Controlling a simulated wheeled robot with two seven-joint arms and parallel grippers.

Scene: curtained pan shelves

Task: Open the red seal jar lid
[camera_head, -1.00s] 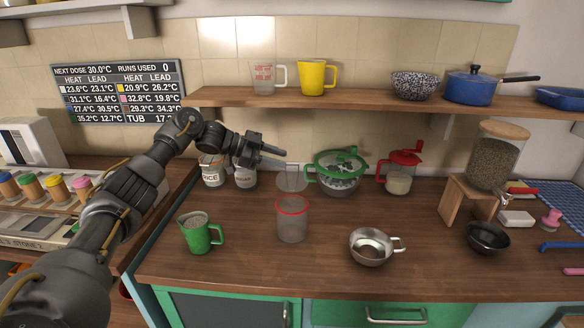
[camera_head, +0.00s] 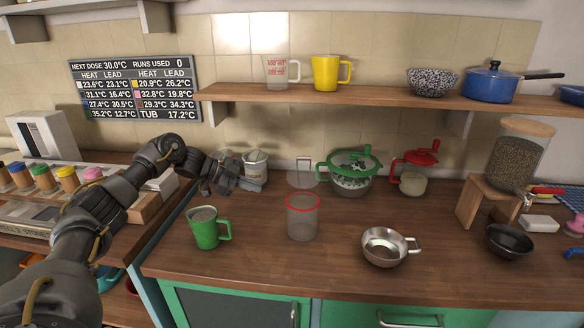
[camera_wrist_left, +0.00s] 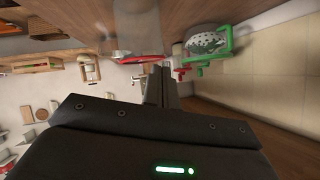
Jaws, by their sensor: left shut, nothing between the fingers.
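The clear jar (camera_head: 302,222) with a red seal around its rim stands on the counter. A clear lid-like piece (camera_head: 303,176) with a thin frame stands tilted up behind the rim, so the lid looks open. The jar's red seal also shows upside down in the left wrist view (camera_wrist_left: 135,57). My left gripper (camera_head: 234,184) is shut and empty, left of the jar and apart from it, behind the green jug (camera_head: 207,229). Its closed fingers also show in the left wrist view (camera_wrist_left: 160,84). My right gripper is in neither view.
A white labelled canister (camera_head: 255,168) stands close behind my left gripper. A green-lidded bowl (camera_head: 352,180) and a red-topped container (camera_head: 413,182) stand right of the jar. A steel pan (camera_head: 383,247) sits front right. A wooden shelf (camera_head: 380,97) runs above.

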